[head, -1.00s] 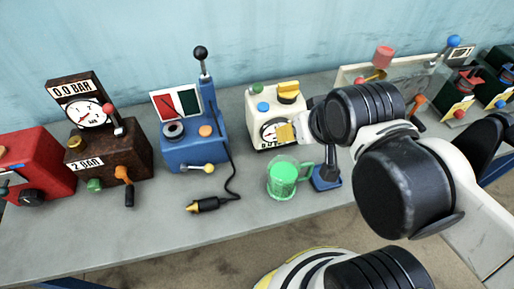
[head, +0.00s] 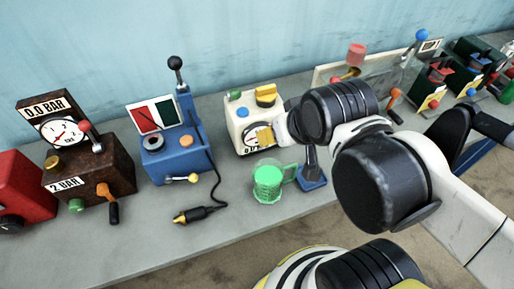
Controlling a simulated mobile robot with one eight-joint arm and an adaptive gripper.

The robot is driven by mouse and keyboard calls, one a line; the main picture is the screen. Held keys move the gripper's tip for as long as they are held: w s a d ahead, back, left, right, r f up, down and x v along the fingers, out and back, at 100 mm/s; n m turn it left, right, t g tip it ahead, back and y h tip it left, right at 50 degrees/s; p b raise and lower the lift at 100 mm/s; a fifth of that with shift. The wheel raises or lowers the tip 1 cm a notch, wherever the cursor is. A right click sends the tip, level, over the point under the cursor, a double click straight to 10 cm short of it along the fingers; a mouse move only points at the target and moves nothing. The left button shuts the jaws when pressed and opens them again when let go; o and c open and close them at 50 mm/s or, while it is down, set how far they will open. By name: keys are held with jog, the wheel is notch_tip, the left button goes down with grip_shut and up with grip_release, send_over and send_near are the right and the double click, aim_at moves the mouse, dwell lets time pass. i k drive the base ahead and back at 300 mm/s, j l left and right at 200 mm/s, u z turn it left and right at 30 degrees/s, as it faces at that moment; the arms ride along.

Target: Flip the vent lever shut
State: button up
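No lever is readably marked as the vent lever. Candidates in the head view are the upright black-knobbed lever (head: 177,68) on the blue machine (head: 178,160), the red-knobbed lever (head: 91,137) on the brown pressure box (head: 112,165), and a blue-knobbed lever (head: 421,38) farther right. A cream machine (head: 240,125) with a dial and a yellow top knob (head: 266,95) stands behind my wrist. My gripper is mostly hidden by my wrist. A yellow block (head: 265,136) shows at the wrist's end, before the dial; I cannot tell whether it belongs to the gripper.
A green-filled mug (head: 268,182) stands in front of the cream machine, beside a blue-based stand (head: 313,183). A black cable with a gold-tipped plug (head: 196,214) lies on the grey bench (head: 145,247). A red box (head: 22,190) stands at far left.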

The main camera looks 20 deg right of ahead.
aim_at(236, 93)
jog(key=k+j, duration=0.15)
jog(key=j, duration=0.25)
jog(key=k+j, duration=0.15)
jog(key=j, duration=0.25)
jog(key=k+j, duration=0.1)
jog(key=j, duration=0.35)
